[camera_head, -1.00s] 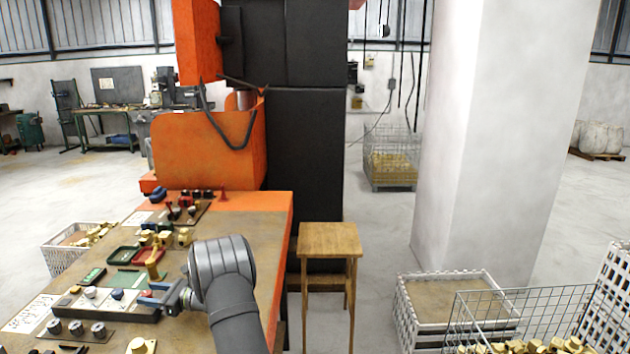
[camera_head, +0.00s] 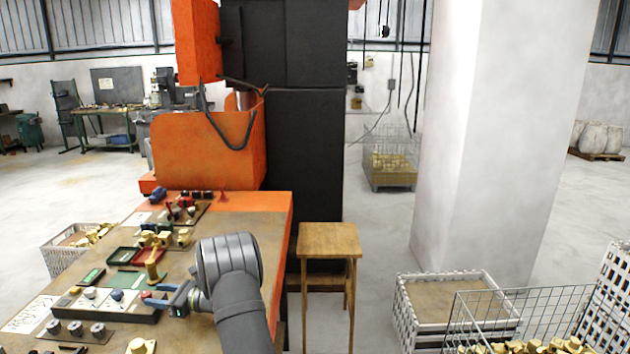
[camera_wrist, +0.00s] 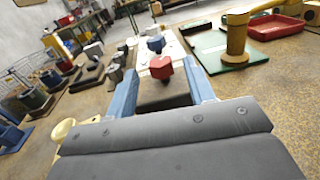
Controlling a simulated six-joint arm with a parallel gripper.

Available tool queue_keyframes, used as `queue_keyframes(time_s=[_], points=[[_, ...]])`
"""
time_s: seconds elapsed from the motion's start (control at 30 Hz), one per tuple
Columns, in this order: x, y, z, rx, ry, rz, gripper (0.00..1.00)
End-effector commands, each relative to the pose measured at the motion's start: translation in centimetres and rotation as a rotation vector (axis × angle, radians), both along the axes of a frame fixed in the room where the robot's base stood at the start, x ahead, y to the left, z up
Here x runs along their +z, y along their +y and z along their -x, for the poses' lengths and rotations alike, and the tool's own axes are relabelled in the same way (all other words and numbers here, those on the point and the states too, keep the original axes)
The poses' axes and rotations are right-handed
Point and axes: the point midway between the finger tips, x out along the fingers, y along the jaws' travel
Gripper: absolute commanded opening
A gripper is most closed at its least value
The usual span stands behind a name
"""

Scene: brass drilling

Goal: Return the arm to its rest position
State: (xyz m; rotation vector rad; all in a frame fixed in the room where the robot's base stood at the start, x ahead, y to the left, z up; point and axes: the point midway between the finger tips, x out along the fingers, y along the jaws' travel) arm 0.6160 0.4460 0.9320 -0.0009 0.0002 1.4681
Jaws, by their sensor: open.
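My gripper (camera_head: 164,297) is low over the workbench (camera_head: 231,232), left of my grey wrist in the head view. In the wrist view its two blue fingers (camera_wrist: 165,95) are spread apart with nothing held between them. Beyond and between them is a red knob (camera_wrist: 161,68) on a dark control strip, with a blue knob (camera_wrist: 156,43) behind it. The strip (camera_head: 83,308) also shows in the head view, lying beside my gripper. I cannot tell from these views how high the fingertips are above it.
A brass piece (camera_head: 152,264) stands on a green plate near my gripper. The orange machine (camera_head: 210,148) rises at the bench's far end. A wooden stool (camera_head: 329,240) stands to the right.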

Motion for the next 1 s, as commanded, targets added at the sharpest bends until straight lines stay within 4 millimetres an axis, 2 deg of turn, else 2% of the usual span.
queue_keyframes(time_s=[0.1, 0.63, 0.7, 1.0], points=[[0.0, -2.6, 0.1, -0.004, 0.0, 0.0, 0.49], [0.0, -13.1, 1.3, -0.004, 0.001, -0.001, 0.49], [0.0, -11.0, 1.3, 0.005, -0.001, -0.001, 0.49], [0.0, -4.9, 0.7, 0.004, -0.001, -0.001, 0.49]])
